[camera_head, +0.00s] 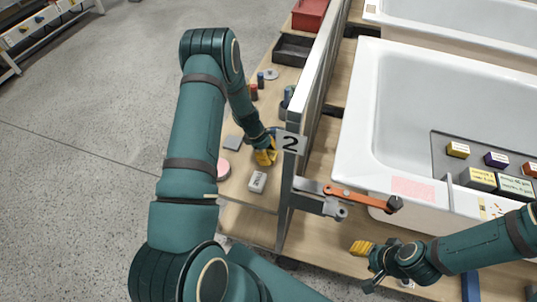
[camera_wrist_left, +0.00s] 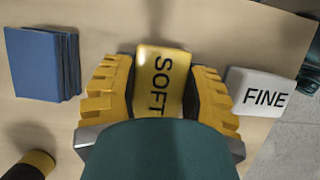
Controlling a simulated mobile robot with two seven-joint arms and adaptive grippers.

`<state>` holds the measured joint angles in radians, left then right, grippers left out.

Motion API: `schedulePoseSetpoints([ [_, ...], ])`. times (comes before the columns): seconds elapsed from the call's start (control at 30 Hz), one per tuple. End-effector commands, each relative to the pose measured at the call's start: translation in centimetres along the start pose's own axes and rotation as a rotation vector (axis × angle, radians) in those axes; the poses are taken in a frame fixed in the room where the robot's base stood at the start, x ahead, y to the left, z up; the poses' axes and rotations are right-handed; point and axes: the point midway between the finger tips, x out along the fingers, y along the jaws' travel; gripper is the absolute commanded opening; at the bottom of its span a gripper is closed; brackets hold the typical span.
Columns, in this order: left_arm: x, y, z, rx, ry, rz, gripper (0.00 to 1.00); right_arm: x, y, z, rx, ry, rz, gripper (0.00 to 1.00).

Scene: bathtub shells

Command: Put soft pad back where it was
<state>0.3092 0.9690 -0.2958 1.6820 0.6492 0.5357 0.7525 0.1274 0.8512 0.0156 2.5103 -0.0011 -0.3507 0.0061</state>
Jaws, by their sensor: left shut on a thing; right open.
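The soft pad (camera_wrist_left: 160,62) is a yellow block with SOFT in black letters, seen in the left wrist view. My left gripper (camera_wrist_left: 162,95) is shut on it, with one yellow finger on each side. In the head view my left gripper (camera_head: 265,157) is low over the wooden bench, left of the post marked 2. I cannot tell whether the pad touches the bench. A white pad marked FINE (camera_wrist_left: 258,92) lies just right of the gripper in the wrist view. My right gripper (camera_head: 362,248) is open at the lower right, in front of the bathtub.
A dark blue stack (camera_wrist_left: 42,64) lies left of the soft pad. A pink disc (camera_head: 223,168) and small cylinders (camera_head: 253,91) stand on the bench. The numbered post (camera_head: 290,143) is close right of my left gripper. The white bathtub (camera_head: 365,110) stands beyond.

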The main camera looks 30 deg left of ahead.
Motion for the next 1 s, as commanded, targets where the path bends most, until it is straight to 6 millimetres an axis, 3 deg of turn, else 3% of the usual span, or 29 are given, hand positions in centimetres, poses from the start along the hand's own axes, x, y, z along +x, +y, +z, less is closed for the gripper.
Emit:
schedulePoseSetpoints([
  [0.13, 0.4, 0.0, -0.2, 0.000, 0.000, -0.001, 0.14, 0.4, 0.1, 0.1, 0.000, -0.001, 0.000, 0.47],
  [0.17, 0.3, 0.0, -0.1, 0.000, 0.000, -0.001, 0.60, 0.3, 0.1, 0.1, 0.000, -0.001, 0.000, 0.47],
  [0.2, 0.3, 0.0, -0.1, 0.000, 0.000, -0.001, 0.74, 0.2, 0.1, 0.1, 0.000, -0.001, 0.000, 0.47],
  [0.63, -0.3, 0.0, 0.1, 0.000, 0.000, 0.000, 0.76, -0.2, -0.1, 0.0, 0.000, 0.000, 0.000, 0.47],
  [0.77, -2.3, 0.1, 0.1, 0.001, 0.001, 0.002, 0.76, -0.4, -0.2, -0.1, 0.001, 0.003, 0.000, 0.47],
  [1.0, -7.4, 0.1, 0.1, 0.001, 0.001, 0.002, 0.76, -1.2, -0.5, -0.5, 0.003, 0.010, 0.001, 0.47],
])
